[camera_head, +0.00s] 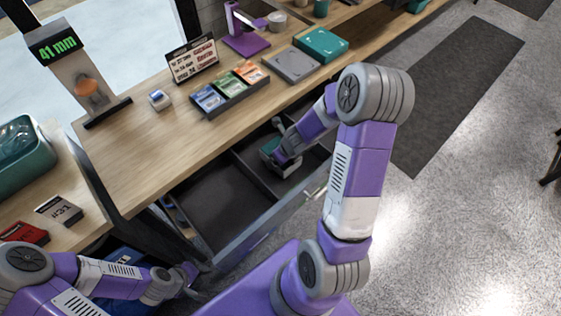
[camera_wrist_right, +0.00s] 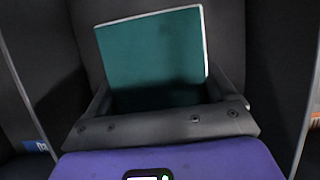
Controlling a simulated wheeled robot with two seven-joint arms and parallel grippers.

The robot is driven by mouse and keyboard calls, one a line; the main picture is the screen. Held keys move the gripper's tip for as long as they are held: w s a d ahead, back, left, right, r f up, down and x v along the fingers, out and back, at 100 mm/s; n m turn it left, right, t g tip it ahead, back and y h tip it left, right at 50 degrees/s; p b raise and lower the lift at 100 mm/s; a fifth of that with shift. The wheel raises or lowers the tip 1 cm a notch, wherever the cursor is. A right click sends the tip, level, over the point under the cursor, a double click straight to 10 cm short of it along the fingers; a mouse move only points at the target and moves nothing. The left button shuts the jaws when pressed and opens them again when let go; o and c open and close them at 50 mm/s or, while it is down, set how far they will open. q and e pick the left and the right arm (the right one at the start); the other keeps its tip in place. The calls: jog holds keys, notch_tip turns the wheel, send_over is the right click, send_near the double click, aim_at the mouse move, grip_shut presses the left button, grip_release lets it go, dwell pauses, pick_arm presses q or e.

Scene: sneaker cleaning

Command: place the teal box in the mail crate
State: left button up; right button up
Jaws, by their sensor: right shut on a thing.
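My right gripper (camera_head: 282,158) reaches down into the right compartment of an open dark drawer (camera_head: 232,190). It is shut on the teal box (camera_wrist_right: 155,60), which shows a teal face with a pale edge between the fingers in the right wrist view. In the head view only a small teal part (camera_head: 270,147) shows beside the gripper. My left gripper (camera_head: 190,272) is low at the bottom left, in front of the bench; its jaws are too small to read. I cannot tell for sure which thing is the mail crate; a blue container (camera_head: 124,254) shows partly below the bench.
A teal bin (camera_head: 24,180) stands on the left bench near dark and red boxes. The main bench (camera_head: 150,140) holds a display stand, a sign, a tray of colored packets (camera_head: 230,90), a grey pad and a flat teal item (camera_head: 320,44). Open floor lies right.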

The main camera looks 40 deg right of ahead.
pick_arm(q)
jog(key=shift+f+b, duration=0.3)
jog(key=shift+f, duration=0.45)
pick_arm(e)
jog(key=shift+f, duration=0.75)
jog(key=shift+f, duration=0.15)
jog(key=o, duration=1)
pick_arm(q)
jog(key=shift+f, duration=0.1)
pick_arm(e)
jog(key=shift+r, duration=0.25)
pick_arm(q)
notch_tip(320, 180, up, 9)
jog(key=p, duration=0.8)
jog(key=shift+f, duration=0.15)
pick_arm(e)
jog(key=v, duration=1.1)
jog(key=shift+s+r, duration=0.15)
jog(key=shift+r, duration=0.25)
